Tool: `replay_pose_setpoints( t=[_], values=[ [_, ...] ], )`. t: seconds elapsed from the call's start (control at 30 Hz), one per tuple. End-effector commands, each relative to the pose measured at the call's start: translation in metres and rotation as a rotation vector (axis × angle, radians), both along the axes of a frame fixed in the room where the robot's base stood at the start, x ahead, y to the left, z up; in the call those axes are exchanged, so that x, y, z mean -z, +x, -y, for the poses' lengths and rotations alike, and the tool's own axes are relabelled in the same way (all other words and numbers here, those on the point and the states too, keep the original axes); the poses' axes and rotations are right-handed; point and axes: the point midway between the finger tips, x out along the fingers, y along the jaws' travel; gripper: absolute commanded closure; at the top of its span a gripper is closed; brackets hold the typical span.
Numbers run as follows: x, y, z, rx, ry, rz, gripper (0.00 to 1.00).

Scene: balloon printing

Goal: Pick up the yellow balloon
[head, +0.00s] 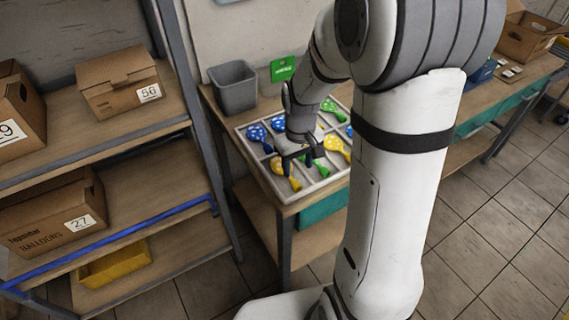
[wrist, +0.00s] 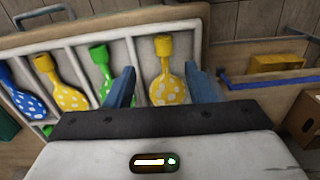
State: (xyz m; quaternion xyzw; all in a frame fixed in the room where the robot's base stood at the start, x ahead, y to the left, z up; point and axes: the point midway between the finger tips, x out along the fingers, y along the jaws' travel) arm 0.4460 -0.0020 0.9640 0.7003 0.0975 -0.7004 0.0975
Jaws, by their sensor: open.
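A yellow balloon with white dots (wrist: 168,88) lies in the end compartment of the tray and shows between my fingers in the wrist view. It shows in the head view (head: 278,166) at the tray's near left corner, partly hidden by my gripper. My gripper (head: 300,158) is open above the tray, and its two blue fingers show in the wrist view (wrist: 160,86), one on each side of the balloon. I cannot tell how far above the balloon the fingertips are. A second yellow balloon (wrist: 66,94) lies two compartments to the left in the wrist view.
A green balloon (wrist: 103,72) lies in the neighbouring compartment, and a blue one (wrist: 26,98) is farther left. Thin dividers separate the compartments of the grey tray (head: 262,178). A grey bin (head: 234,88) stands behind the tray. A shelf with boxes (head: 118,82) stands left.

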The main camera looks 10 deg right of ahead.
Motion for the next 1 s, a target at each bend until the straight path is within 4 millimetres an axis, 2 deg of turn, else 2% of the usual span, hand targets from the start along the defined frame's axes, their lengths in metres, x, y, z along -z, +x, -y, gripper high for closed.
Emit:
replay_pose_setpoints(
  t=[0.4, 0.5, 0.77, 1.0],
  values=[
    [0.054, -0.004, -0.006, -0.001, 0.0, -0.003, 0.51],
    [0.061, -0.004, -0.006, -0.001, 0.0, -0.001, 0.51],
    [0.064, -0.003, -0.006, -0.001, -0.001, 0.001, 0.51],
    [0.063, -0.003, -0.006, -0.001, 0.0, 0.001, 0.7]
  ],
)
